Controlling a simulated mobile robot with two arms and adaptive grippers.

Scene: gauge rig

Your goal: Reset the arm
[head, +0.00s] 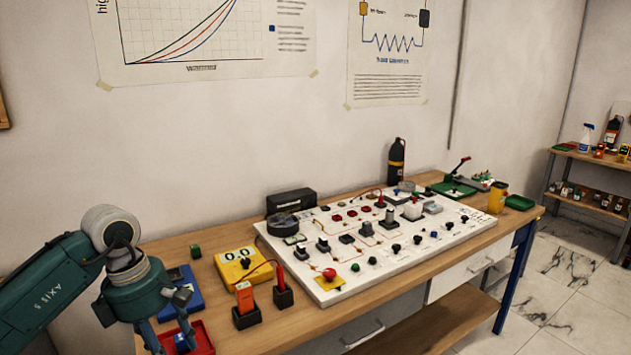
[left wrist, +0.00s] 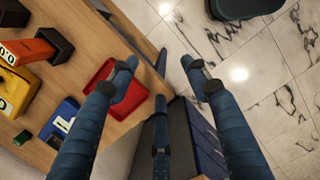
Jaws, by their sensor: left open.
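My left arm, dark green, comes in from the left in the head view. Its gripper (head: 170,335) points down at the near left end of the wooden bench, close to a small red tray (head: 203,340). In the left wrist view the blue fingers of the gripper (left wrist: 160,70) are spread apart with nothing between them. One finger overlaps the red tray (left wrist: 102,90) in that view; I cannot tell whether it touches. The other finger is seen against the floor beyond the bench edge. My right gripper is not in view.
On the wooden bench (head: 350,318) stand a yellow meter (head: 238,266), an orange tool in a black holder (head: 247,318), and a blue device (head: 180,298). A white panel (head: 325,290) with several knobs fills the middle. A shelf (head: 590,158) stands far right. Tiled floor is clear.

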